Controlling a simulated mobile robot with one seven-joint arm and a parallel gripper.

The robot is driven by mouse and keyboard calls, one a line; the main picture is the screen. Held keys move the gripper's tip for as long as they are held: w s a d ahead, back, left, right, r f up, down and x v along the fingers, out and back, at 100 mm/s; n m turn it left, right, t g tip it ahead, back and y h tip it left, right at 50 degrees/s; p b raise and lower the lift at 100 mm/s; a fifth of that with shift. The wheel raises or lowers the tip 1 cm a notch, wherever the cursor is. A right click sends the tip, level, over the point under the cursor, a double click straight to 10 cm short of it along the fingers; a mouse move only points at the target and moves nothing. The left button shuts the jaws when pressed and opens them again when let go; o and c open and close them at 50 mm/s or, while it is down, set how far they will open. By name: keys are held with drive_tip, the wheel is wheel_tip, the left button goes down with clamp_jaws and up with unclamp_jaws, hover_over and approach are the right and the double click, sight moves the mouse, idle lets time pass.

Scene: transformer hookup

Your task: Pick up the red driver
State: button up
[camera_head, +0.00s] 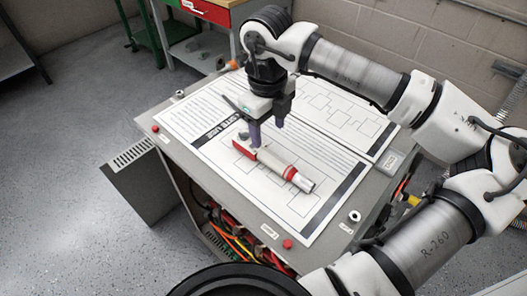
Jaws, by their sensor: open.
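The red driver (276,164) has a pale grey body with red parts at its left end and a red band near its silvery right tip. It lies on the printed sheet on top of the grey transformer cabinet, pointing toward the lower right. My gripper (267,134) points down just above and behind the driver's left part. Its fingers are apart, with one finger close to the driver's left end. I cannot tell whether that finger touches the driver.
The cabinet top (152,116) carries printed diagram sheets and small red and silvery knobs at its edges. Coloured cables (238,243) show in the open front. A vented panel (131,158) sticks out at left. A green-legged bench (150,45) stands behind. Floor at left is clear.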

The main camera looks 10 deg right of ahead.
sight(266, 152)
wheel_tip(266, 152, down, 3)
drive_tip(key=shift+f, duration=0.15)
drive_tip(key=shift+f+p, duration=0.55)
drive_tip(key=shift+p, duration=0.15)
drive_tip(key=f, duration=0.2)
drive_tip(key=f+p, duration=0.1)
drive_tip(key=f, duration=0.1)
drive_tip(key=shift+w+a+f, duration=0.1)
drive_tip(key=shift+w+f, duration=0.05)
drive_tip(key=shift+w, duration=0.05)
drive_tip(key=c, duration=1.2)
drive_tip(key=shift+c, duration=0.2)
wheel_tip(266, 152, up, 20)
drive_tip(key=b, duration=0.3)
